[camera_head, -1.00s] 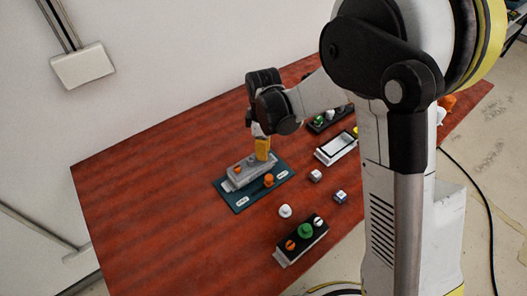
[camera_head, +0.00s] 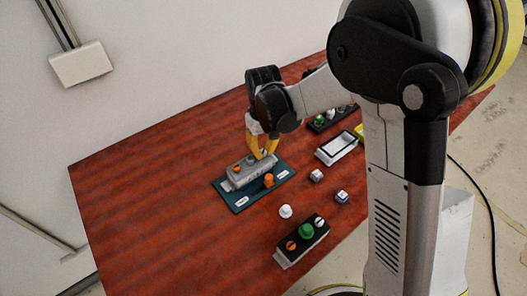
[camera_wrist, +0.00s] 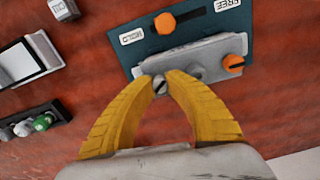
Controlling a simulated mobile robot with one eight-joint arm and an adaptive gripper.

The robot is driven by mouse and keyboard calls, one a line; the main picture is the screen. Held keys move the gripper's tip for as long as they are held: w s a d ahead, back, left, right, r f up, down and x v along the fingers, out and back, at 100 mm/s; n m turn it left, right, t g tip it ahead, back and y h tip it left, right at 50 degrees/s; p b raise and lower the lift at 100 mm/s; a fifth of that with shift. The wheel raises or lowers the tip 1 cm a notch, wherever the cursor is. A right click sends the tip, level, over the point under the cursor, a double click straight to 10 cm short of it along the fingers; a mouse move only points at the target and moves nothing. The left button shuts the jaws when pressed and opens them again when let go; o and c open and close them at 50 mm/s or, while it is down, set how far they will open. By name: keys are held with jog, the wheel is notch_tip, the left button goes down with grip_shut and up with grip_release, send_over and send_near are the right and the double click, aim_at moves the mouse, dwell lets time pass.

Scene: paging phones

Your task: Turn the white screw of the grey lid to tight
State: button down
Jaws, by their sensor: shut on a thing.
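The grey lid (camera_head: 240,177) lies on a teal board (camera_head: 240,205) on the red table; it also shows in the wrist view (camera_wrist: 203,52). An orange screw (camera_wrist: 233,64) is at one end of the lid. The slotted white screw (camera_wrist: 160,85) is at the other end, between my fingertips. My gripper (camera_head: 263,156) points down, its yellow fingers shut on that screw; the wrist view shows the tips (camera_wrist: 168,78) at its sides. An orange knob (camera_wrist: 165,23) stands at the HOLD end of the board's slot. How tight the screw is, I cannot tell.
A black box (camera_head: 290,258) with orange, green and white knobs stands in front. A loose white knob (camera_head: 285,211) and two small blocks (camera_head: 316,175) (camera_head: 341,196) lie right of the board. A white-rimmed tray (camera_head: 322,155) is behind them. The table's left side is clear.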

aim_at(264, 151)
jog(key=m, duration=0.3)
jog(key=shift+m, duration=2)
jog(key=c, duration=1.3)
grip_release()
jog(key=shift+d, duration=0.1)
notch_tip(264, 151, up, 12)
